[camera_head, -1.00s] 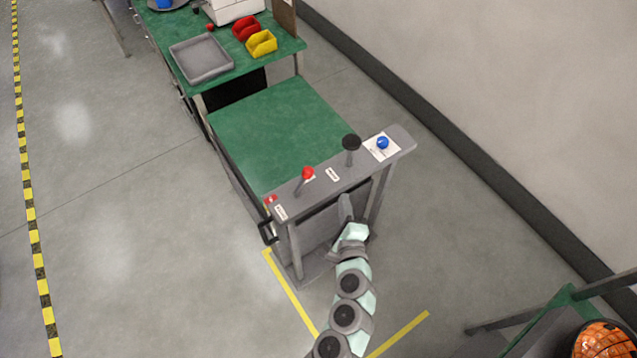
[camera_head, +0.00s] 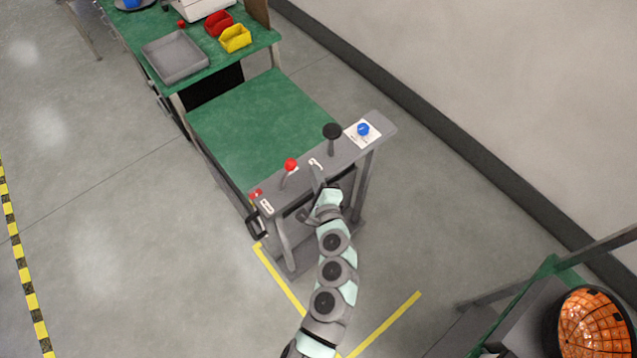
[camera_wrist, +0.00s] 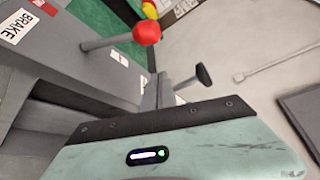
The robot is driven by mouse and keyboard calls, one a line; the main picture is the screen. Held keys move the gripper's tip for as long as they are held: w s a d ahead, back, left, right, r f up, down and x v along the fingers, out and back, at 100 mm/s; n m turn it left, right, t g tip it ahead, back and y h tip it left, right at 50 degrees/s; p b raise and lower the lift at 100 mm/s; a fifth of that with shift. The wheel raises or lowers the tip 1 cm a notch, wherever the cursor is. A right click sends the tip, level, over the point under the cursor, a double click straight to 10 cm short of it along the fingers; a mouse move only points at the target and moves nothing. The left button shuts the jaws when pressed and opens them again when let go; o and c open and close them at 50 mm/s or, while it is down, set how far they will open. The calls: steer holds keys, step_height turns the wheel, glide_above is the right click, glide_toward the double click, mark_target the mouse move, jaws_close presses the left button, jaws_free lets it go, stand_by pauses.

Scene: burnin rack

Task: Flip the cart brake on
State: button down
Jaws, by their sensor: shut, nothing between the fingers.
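The cart (camera_head: 262,120) has a green top and a grey panel across its near end. A lever with a red ball knob (camera_head: 290,165) stands on the panel's left part, slightly tilted. A BRAKE label lies near that end and shows in the wrist view (camera_wrist: 17,25), where the red knob (camera_wrist: 146,32) is upper centre. My gripper (camera_head: 315,175) is shut and empty at the panel's near edge, right of the red lever and apart from it. In the wrist view its fingers (camera_wrist: 160,90) show below and right of the knob.
A black-knobbed lever (camera_head: 332,132) and a blue button (camera_head: 363,130) are on the panel's right part. A green bench with a grey tray (camera_head: 175,57) and red and yellow bins stands beyond the cart. An orange domed object (camera_head: 592,330) is at lower right. Floor left is clear.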

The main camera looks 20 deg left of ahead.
mark_target(287, 175)
steer(key=x, duration=0.3)
steer(key=shift+w+a, duration=0.15)
steer(key=shift+w, duration=0.15)
steer(key=s, duration=0.1)
steer(key=s+a+r+p, duration=0.1)
steer(key=s+a+p, duration=0.1)
steer(key=shift+a+r, duration=0.15)
steer(key=shift+r, duration=0.15)
